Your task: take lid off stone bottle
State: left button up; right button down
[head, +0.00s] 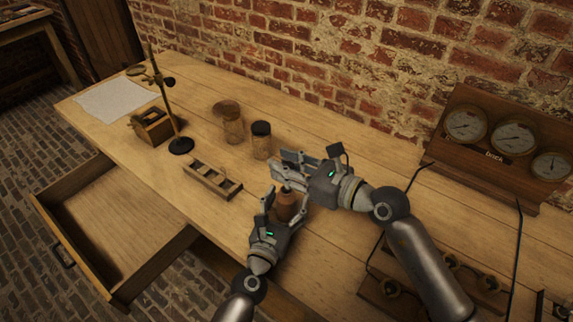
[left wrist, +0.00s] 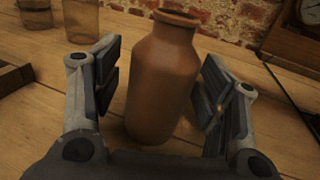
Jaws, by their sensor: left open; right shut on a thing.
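The brown stone bottle (head: 286,204) stands on the bench in the head view, partly covered by my grippers. In the left wrist view the bottle (left wrist: 163,80) shows a bare rim with no lid on it. My left gripper (head: 284,208) is open, with one finger on each side of the bottle body; a gap shows at the left finger (left wrist: 108,75). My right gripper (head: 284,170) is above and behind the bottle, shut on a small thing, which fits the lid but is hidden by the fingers.
A glass jar with a dark lid (head: 261,140) and an open glass jar (head: 231,124) stand behind. A wooden rack (head: 212,181), a stand (head: 180,145) and a wooden box (head: 153,126) are left. A gauge board (head: 490,150) is right. A drawer (head: 115,225) hangs open.

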pick_arm(q)
jog(key=v, duration=1.2)
